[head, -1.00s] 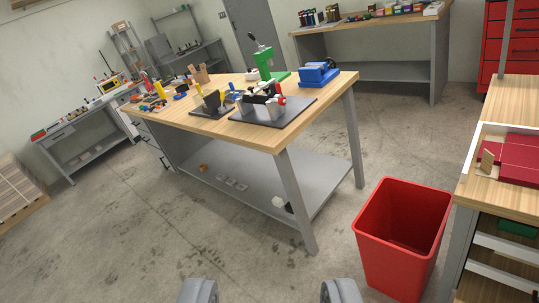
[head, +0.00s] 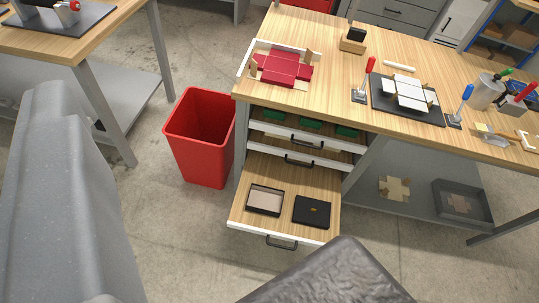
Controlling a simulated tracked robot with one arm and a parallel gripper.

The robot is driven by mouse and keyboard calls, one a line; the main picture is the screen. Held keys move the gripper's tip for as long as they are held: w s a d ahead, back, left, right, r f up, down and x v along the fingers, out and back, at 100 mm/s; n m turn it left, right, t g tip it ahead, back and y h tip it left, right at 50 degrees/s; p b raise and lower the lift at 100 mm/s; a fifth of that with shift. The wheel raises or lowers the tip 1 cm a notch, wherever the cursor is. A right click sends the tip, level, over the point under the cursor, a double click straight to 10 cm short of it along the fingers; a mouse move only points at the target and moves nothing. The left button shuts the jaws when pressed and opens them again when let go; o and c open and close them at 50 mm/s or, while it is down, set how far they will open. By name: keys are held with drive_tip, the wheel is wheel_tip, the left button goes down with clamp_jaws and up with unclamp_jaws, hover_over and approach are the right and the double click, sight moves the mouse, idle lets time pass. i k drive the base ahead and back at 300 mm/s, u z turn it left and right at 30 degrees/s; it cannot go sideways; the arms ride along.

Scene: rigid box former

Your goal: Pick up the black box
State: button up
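A black box lies in the pulled-out lowest drawer (head: 245,235) of the wooden bench. Its open tray part (head: 265,200) has a beige inside and looks empty. Next to it on the right lies a flat black piece (head: 311,211) with a small gold mark; it looks like a closed box or a lid. The two pieces are apart, flat on the drawer's wooden bottom. My gripper's fingers do not show clearly. Large grey parts of my own body fill the left side and the bottom middle, and nothing is seen held.
A red bin (head: 203,135) stands on the floor left of the drawers. The bench top (head: 340,80) holds a red box blank (head: 283,68), a black forming plate (head: 407,97) and tools. A lower shelf (head: 412,207) holds a grey tray (head: 464,205). Another bench (head: 75,40) stands far left.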

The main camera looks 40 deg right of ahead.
sight(262, 200)
drive_tip(key=z, duration=0.45)
drive_tip(key=k, duration=0.35)
drive_tip(key=z, duration=0.5)
